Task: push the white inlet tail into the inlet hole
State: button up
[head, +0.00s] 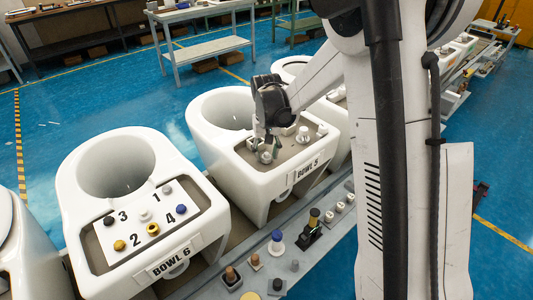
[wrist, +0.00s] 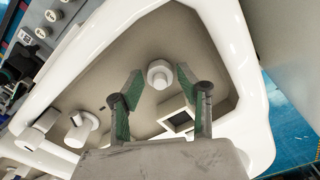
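A white hexagonal fitting with a round raised centre (wrist: 159,73), which looks like the inlet tail, stands on the beige deck of bowl 5 (head: 225,160). It also shows in the head view (head: 267,157), just below my gripper (head: 262,143). In the wrist view my gripper (wrist: 159,80) is open, its green-lined fingertips on either side of the fitting with a small gap at each side. I cannot tell how deep the fitting sits; any hole under it is hidden. A dark square opening (wrist: 180,122) lies beside the right finger.
A white cylindrical part (wrist: 82,128) stands on the same deck, left of my left finger. The raised white bowl rim (wrist: 232,60) surrounds the deck. Bowl 6 (head: 75,180) stands to the left. A grey rail with several loose parts (head: 277,240) runs in front.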

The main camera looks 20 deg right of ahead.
aim_at(266, 153)
jog(key=shift+o, duration=1.2)
notch_tip(266, 153, up, 12)
